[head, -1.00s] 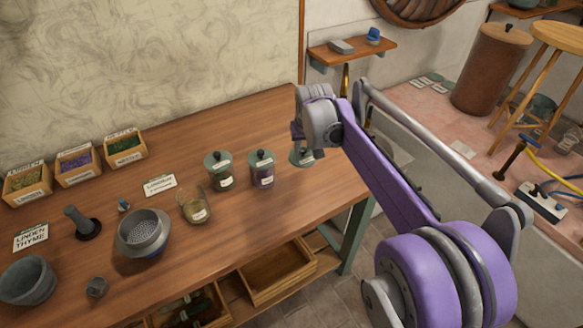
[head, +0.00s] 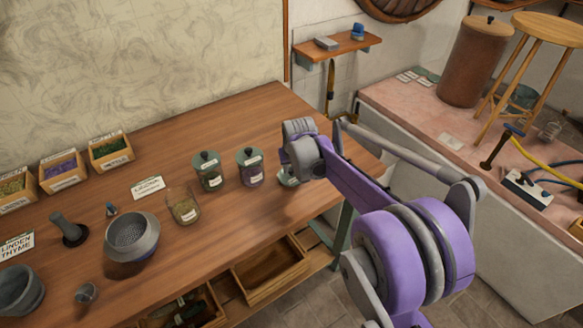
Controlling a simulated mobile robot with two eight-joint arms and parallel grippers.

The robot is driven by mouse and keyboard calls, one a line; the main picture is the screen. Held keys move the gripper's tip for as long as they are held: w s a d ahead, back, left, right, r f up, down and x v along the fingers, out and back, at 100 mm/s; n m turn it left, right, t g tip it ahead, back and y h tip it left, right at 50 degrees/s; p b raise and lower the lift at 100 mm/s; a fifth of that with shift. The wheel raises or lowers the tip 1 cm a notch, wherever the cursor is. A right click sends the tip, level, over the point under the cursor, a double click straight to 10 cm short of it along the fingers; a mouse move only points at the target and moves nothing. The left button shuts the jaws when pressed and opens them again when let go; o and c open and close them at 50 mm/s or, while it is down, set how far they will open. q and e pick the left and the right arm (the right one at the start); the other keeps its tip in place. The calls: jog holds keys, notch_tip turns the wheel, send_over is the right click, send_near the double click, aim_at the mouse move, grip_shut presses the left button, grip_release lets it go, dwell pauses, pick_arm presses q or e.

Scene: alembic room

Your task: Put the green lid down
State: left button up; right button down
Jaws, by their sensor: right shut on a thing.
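The green lid (head: 288,180) shows only in part, low at the jaws of my right gripper (head: 288,170). My right gripper is shut on it, over or at the right part of the wooden table (head: 235,121). The gripper's wrist hides much of the lid, so I cannot tell whether the lid touches the tabletop. Two glass jars with green lids and dark knobs stand to the left, a nearer one (head: 208,178) and one (head: 250,174) closest to the gripper. An open glass jar (head: 183,212) with yellowish contents stands farther left. My left gripper is not in view.
A perforated grey bowl (head: 132,237), a pestle (head: 68,229) and a name card (head: 147,188) stand on the left half. Labelled wooden boxes (head: 110,151) line the back. The tabletop behind the jars and toward the right back corner is clear.

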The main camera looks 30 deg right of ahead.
jog(key=shift+f, duration=0.1)
jog(key=c, duration=1.1)
grip_release()
jog(key=shift+f, duration=0.1)
jog(key=o, duration=0.4)
jog(key=shift+r, duration=0.25)
jog(key=v, duration=1.2)
jog(key=s+a+f+n, duration=0.1)
jog(key=s+a+f, duration=0.2)
jog(key=s, duration=0.5)
jog(key=s+a+f+n+y, duration=0.1)
jog(key=s+a+f, duration=0.3)
jog(key=s+a, duration=0.2)
jog(key=s+a+f+n+t, duration=0.1)
jog(key=s+a+f, duration=0.3)
jog(key=s, duration=0.7)
jog(key=shift+a+f+n+p, duration=0.2)
jog(key=shift+a+n+p, duration=0.1)
jog(key=shift+p, duration=0.1)
